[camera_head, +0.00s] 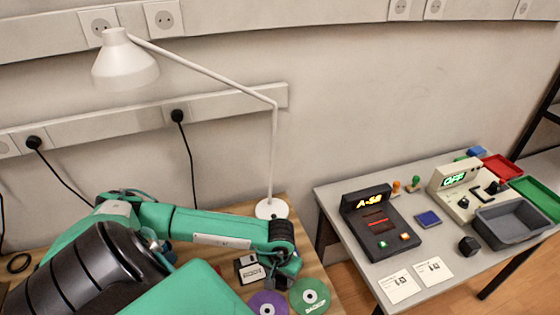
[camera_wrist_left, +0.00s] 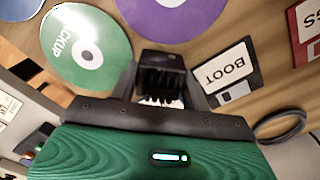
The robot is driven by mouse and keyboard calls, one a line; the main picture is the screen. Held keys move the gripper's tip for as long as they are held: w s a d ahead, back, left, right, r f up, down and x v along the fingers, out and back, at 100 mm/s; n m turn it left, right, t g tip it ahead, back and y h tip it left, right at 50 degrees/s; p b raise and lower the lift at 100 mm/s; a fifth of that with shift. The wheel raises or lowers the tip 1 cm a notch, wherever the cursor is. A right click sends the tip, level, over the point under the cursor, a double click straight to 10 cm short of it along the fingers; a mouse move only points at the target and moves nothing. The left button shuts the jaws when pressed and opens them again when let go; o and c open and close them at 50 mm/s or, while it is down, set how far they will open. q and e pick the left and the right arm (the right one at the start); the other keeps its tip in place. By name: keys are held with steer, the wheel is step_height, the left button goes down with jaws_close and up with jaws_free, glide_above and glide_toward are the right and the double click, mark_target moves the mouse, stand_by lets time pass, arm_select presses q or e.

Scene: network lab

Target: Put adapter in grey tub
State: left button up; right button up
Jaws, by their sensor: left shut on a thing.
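My left gripper (camera_head: 276,281) is low over the wooden desk, beside the green and purple discs; its fingertips are hard to see in the head view. In the left wrist view, the gripper (camera_wrist_left: 160,98) is shut on a small black block, which looks like the adapter (camera_wrist_left: 161,66). The fingers hide part of it. The grey tub (camera_head: 512,238) is an open rectangular bin at the right of the grey table, well away from the gripper. Its visible inside looks empty. My right gripper is not in view.
The desk holds a green disc (camera_wrist_left: 84,46), a purple disc (camera_wrist_left: 172,12), a BOOT floppy (camera_wrist_left: 226,72) and a lamp (camera_head: 271,208). The grey table (camera_head: 440,284) carries an A-58 console (camera_head: 381,222), an OFF device (camera_head: 455,184), a black knob-like block (camera_head: 469,246) and white cards (camera_head: 399,286).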

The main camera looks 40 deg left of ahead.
arm_select(q)
steer(key=shift+f+b, duration=0.2)
steer(key=shift+b, duration=0.1)
steer(key=o, duration=1.2)
steer(key=shift+r, duration=0.1)
steer(key=shift+c, duration=0.2)
